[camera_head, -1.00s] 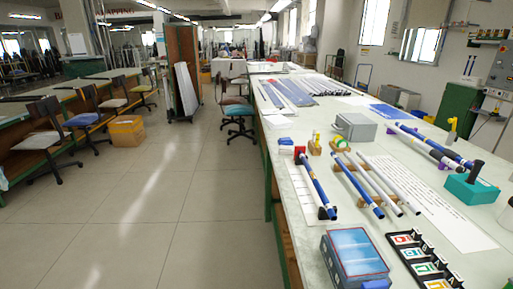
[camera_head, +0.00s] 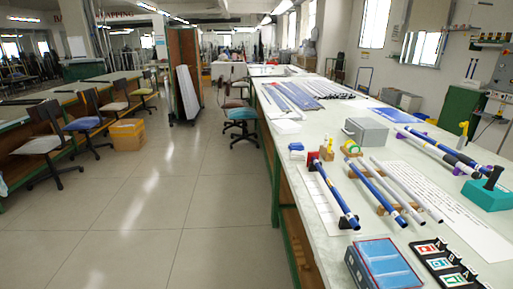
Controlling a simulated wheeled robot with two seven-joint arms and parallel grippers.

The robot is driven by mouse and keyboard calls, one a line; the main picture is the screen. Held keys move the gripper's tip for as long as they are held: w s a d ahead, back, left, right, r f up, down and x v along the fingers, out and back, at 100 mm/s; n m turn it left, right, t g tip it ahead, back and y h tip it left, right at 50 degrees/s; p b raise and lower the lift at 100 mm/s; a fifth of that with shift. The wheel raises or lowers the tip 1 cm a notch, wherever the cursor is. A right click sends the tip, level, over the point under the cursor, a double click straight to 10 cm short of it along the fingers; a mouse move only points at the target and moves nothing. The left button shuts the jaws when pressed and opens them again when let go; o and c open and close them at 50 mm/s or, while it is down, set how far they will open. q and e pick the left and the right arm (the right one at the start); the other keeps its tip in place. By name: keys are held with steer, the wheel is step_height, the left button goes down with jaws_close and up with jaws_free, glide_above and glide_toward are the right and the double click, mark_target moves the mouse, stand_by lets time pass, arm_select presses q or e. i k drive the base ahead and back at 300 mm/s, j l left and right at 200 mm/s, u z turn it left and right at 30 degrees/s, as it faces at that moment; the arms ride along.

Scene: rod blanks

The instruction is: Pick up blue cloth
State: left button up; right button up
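A small folded blue cloth (camera_head: 296,146) appears to lie with something white on the left edge of the long pale table (camera_head: 316,230), beside a red block. It is small in the picture, so its exact shape is hard to tell. A flat blue sheet (camera_head: 397,115) lies farther back on the same table, behind the grey box; I cannot tell whether it is cloth. Neither of my grippers is in view.
Blue and white rods (camera_head: 372,187) rest on wooden supports. A blue-lidded box (camera_head: 383,264) and a black labelled tray (camera_head: 447,262) stand at the front. A grey box (camera_head: 366,131) stands behind. The floor (camera_head: 170,215) left of the table is clear; chairs (camera_head: 240,115) stand farther off.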

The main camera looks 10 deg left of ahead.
mark_target(296, 146)
steer(key=u, duration=0.1)
steer(key=i+j+z, duration=0.2)
steer(key=i+j, duration=0.55)
